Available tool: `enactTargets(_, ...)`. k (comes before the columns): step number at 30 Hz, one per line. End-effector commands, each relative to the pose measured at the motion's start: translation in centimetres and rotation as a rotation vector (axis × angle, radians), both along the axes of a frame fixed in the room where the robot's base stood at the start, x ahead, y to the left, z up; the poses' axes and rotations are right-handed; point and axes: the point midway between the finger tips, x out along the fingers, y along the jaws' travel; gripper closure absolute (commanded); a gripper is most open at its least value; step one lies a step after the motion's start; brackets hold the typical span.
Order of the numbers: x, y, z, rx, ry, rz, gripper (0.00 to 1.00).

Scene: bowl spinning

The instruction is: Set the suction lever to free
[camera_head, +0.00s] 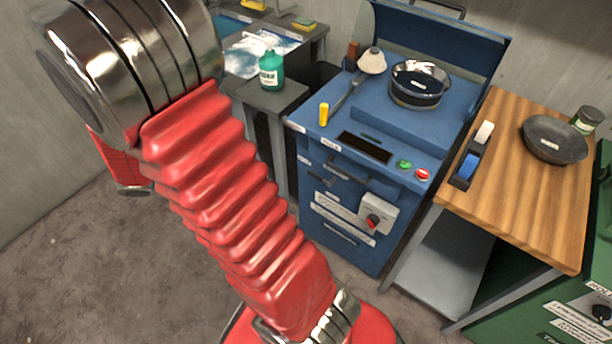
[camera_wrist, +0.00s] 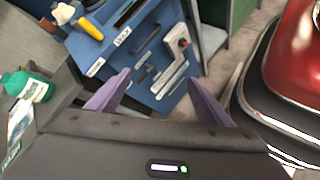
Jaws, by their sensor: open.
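The blue machine (camera_head: 335,205) stands beyond my arm, and it also shows in the wrist view (camera_wrist: 150,70). An upright yellow handle (camera_head: 323,114) is at its left front corner; it also shows in the wrist view (camera_wrist: 90,28). A dark lever-like handle (camera_head: 322,178) sits on the front face. I cannot read the small labels, so I cannot tell which one is the suction lever or how it is set. My gripper (camera_wrist: 158,78) is open and empty, its two purple fingers apart in front of the machine's front face. It is not visible in the head view.
A dark bowl-shaped part (camera_head: 418,84) sits on the machine top. A grey box with a red knob (camera_head: 375,220) is on the front. A wooden table (camera_head: 500,200) stands right. A green bottle (camera_head: 271,70) is on the left side table. Floor at left is clear.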

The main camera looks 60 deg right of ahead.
Motion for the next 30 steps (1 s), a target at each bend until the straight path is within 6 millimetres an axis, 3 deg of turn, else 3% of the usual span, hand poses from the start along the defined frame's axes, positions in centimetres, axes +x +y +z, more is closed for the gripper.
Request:
enactTargets(17, 0.2, -6.9, -7.1, -0.177, 0.382, 0.172, 0.27)
enactTargets(30, 0.0, -10.4, -14.6, -0.264, 0.621, 0.363, 0.27)
